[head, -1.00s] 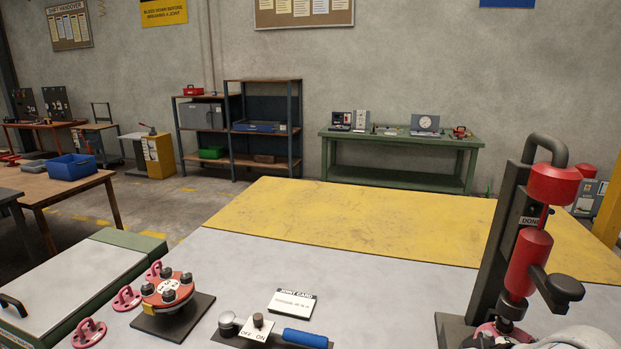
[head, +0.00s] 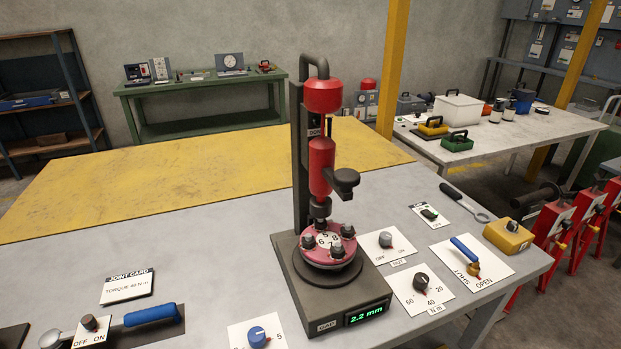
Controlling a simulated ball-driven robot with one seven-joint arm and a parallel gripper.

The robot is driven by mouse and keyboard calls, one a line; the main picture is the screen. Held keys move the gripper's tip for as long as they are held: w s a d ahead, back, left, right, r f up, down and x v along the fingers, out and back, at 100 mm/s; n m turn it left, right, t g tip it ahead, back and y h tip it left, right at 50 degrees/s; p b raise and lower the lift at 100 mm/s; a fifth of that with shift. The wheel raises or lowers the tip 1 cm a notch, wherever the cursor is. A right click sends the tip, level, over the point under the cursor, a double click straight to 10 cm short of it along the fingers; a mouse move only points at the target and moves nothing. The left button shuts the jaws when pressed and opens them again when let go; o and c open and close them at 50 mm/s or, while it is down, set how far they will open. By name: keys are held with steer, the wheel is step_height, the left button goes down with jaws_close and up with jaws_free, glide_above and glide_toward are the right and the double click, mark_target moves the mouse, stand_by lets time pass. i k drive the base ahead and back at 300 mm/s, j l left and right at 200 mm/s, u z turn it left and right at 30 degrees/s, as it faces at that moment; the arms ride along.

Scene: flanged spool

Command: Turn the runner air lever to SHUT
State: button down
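A lever with a blue handle (head: 464,248) sits on a white plate (head: 494,258) at the right of the grey bench in the head view. The plate carries the words SHUT and OPEN near its front edge. The handle slopes up and left from a brass-coloured pivot (head: 474,269). I cannot tell for certain which word the lever points to. My gripper is not in view.
A red runner on a stand (head: 321,165) holds over a pink bolted flange (head: 328,243); its gauge display (head: 366,313) reads 2.2 mm. Dials (head: 421,283) and a small knob (head: 386,240) lie left of the lever. A yellow box (head: 508,236) stands beside the plate. A wrench (head: 465,202) lies behind.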

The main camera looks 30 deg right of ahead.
mark_target(472, 270)
steer(key=z, duration=1.25)
